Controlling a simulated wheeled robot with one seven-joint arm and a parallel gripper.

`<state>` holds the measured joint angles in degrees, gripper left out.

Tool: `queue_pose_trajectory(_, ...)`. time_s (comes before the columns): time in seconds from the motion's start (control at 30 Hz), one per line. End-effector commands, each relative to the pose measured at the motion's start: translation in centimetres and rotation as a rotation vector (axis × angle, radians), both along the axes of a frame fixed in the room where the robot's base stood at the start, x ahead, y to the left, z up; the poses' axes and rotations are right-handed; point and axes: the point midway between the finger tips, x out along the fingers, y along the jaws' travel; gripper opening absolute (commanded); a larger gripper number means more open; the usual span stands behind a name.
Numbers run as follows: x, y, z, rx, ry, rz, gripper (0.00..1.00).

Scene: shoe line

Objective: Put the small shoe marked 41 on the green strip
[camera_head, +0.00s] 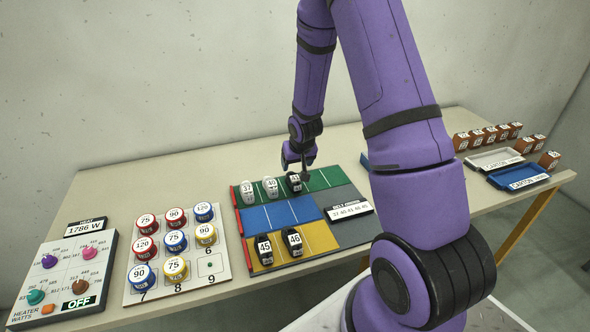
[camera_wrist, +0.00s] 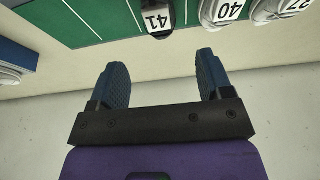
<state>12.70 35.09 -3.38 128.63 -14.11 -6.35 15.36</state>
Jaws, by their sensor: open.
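The small black shoe marked 41 (camera_head: 294,183) stands on the green strip (camera_head: 324,179), just right of the white shoes marked 40 (camera_head: 270,187) and 37 (camera_head: 247,193). In the wrist view the 41 shoe (camera_wrist: 158,20) sits at the top edge, partly cut off, on the green strip (camera_wrist: 95,18). My gripper (camera_head: 302,168) is close behind and above the 41 shoe in the head view. In the wrist view its two blue fingers (camera_wrist: 160,72) are apart with nothing between them, and the shoe lies beyond the fingertips.
The board also has a blue strip (camera_head: 280,214) and a yellow strip (camera_head: 320,236), with black shoes marked 45 (camera_head: 264,250) and 46 (camera_head: 291,242) on the yellow. A label card (camera_head: 349,210) stands at right.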

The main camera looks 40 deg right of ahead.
Motion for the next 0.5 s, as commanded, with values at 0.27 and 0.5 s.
queue_pose_trajectory(0.27,-0.7,0.3,2.0,-0.001,-0.001,0.001,0.73)
queue_pose_trajectory(0.5,-1.4,1.7,8.0,-0.019,-0.014,0.022,0.73)
